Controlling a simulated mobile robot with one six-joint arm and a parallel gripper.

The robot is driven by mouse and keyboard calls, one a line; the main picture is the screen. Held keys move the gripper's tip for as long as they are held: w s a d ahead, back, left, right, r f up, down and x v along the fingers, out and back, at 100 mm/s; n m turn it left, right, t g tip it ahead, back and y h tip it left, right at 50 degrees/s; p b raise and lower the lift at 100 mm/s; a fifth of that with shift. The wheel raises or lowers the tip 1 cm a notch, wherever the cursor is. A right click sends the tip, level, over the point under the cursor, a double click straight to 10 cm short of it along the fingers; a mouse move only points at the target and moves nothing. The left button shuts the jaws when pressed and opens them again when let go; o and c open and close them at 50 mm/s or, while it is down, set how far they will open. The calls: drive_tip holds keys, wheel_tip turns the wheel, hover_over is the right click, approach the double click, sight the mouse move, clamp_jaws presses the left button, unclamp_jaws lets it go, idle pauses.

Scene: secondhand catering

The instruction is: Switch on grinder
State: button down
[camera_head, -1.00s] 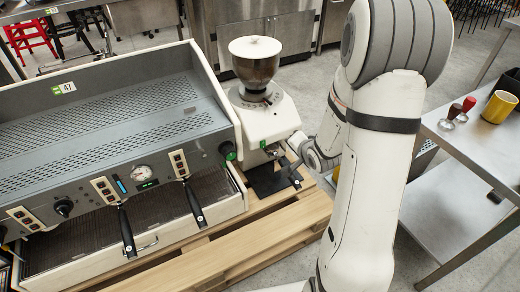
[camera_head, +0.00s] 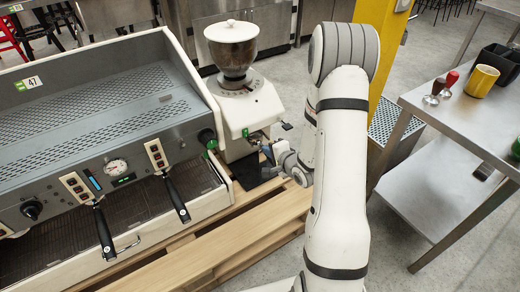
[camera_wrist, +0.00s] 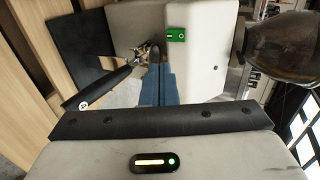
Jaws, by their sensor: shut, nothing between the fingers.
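The grinder (camera_head: 252,108) is a white machine with a dark bean hopper (camera_head: 232,50) on top, standing right of the espresso machine. Its small green switch (camera_head: 245,132) shows on the front, partly edge-on. In the wrist view the green switch (camera_wrist: 176,35) lies just beyond my gripper (camera_wrist: 158,62), slightly right of the fingertips. My blue fingers are shut together and empty; whether they touch the grinder is unclear. A black-handled portafilter (camera_wrist: 108,90) sits at the grinder beside the fingers. In the head view my gripper (camera_head: 268,152) is partly hidden by my wrist.
The espresso machine (camera_head: 100,110) stands on the left, with black handles on its front. A wooden pallet top (camera_head: 215,235) supports the machines. A steel table (camera_head: 460,115) on the right holds tampers and a yellow cup (camera_head: 481,80). A yellow post stands behind my arm.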

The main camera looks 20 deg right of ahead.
drive_tip(key=b, duration=0.3)
approach(246, 133)
drive_tip(key=w+a+f, duration=0.2)
drive_tip(key=w+f, duration=0.2)
drive_tip(key=shift+w+d+f, duration=0.1)
drive_tip(key=shift+w+f, duration=0.15)
drive_tip(key=shift+w, duration=0.3)
